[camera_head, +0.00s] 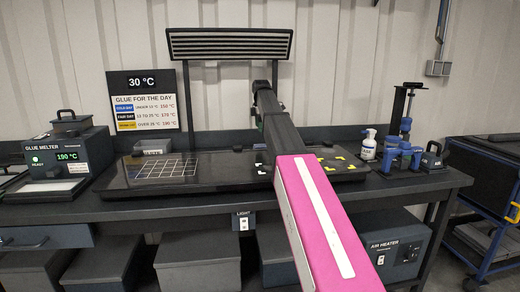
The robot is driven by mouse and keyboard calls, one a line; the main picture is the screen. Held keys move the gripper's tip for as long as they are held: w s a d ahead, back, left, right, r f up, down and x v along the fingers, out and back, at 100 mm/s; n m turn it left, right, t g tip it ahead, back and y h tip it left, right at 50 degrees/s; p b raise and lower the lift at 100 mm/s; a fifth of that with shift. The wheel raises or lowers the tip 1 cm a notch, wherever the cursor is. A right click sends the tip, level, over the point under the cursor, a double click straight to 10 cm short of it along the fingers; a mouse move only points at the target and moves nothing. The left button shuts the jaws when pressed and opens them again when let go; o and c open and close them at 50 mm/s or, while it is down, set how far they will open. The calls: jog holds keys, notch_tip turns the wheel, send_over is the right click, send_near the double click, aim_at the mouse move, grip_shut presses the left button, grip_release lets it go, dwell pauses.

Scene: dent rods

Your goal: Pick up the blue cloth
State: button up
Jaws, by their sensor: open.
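I cannot make out a blue cloth anywhere in the head view. My arm reaches from the lower right up over the workbench (115,208), with a pink link nearest and dark links beyond. Its far end stands above the back of the bench, below the slatted lamp. My gripper's fingers are hidden behind my own arm, so I see neither them nor anything between them. The arm also covers part of the bench's middle.
A glue melter (68,158) stands at left, beside the dark panel with a white grid (165,168). A white bottle (368,146) and blue-and-black tools (393,158) stand at right. A blue-framed cart (480,205) is far right.

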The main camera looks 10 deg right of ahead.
send_over(260, 146)
jog(key=f, duration=0.4)
jog(key=shift+d+f, duration=0.2)
jog(key=shift+f, duration=0.1)
jog(key=shift+w+a+f, duration=0.1)
jog(key=shift+a+f, duration=0.05)
jog(key=shift+f, duration=1.3)
jog(key=shift+w+a+f, duration=0.1)
jog(key=shift+f, duration=1.35)
jog(key=c, duration=1)
